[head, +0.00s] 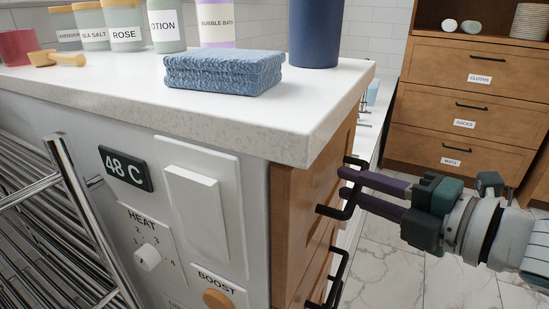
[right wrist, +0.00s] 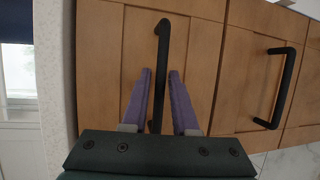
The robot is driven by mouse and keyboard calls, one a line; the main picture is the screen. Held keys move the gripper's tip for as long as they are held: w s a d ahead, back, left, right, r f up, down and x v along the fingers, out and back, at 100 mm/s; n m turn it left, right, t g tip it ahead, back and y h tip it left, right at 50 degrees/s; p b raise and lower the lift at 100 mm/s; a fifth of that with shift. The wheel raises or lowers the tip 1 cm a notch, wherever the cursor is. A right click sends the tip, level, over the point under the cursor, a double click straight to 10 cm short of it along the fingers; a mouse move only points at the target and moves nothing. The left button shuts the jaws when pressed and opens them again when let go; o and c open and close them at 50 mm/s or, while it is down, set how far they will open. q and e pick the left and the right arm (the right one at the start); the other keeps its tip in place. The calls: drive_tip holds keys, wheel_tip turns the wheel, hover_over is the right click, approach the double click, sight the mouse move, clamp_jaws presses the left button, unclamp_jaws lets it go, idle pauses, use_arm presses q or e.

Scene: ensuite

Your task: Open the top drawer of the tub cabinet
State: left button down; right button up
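The tub cabinet's top drawer (head: 322,188) is under the white countertop, its wooden front seen at a steep angle in the head view and face-on in the right wrist view (right wrist: 105,60). It looks shut. Its dark bar handle (head: 328,211) runs up between my fingers in the right wrist view (right wrist: 161,50). My right gripper (head: 350,185) is open, its purple fingers on either side of the handle (right wrist: 160,76), with a small gap showing on each side. A lower drawer with its own dark handle (right wrist: 287,88) is beside it. My left gripper is not in view.
The countertop (head: 130,92) overhangs the drawers and holds a folded blue towel (head: 222,72), a dark blue cylinder (head: 316,35) and several jars. A chrome towel rail (head: 75,190) stands at left. A wooden drawer unit (head: 465,95) stands behind; marble floor (head: 385,260) is clear.

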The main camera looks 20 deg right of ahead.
clamp_jaws()
idle(1.4)
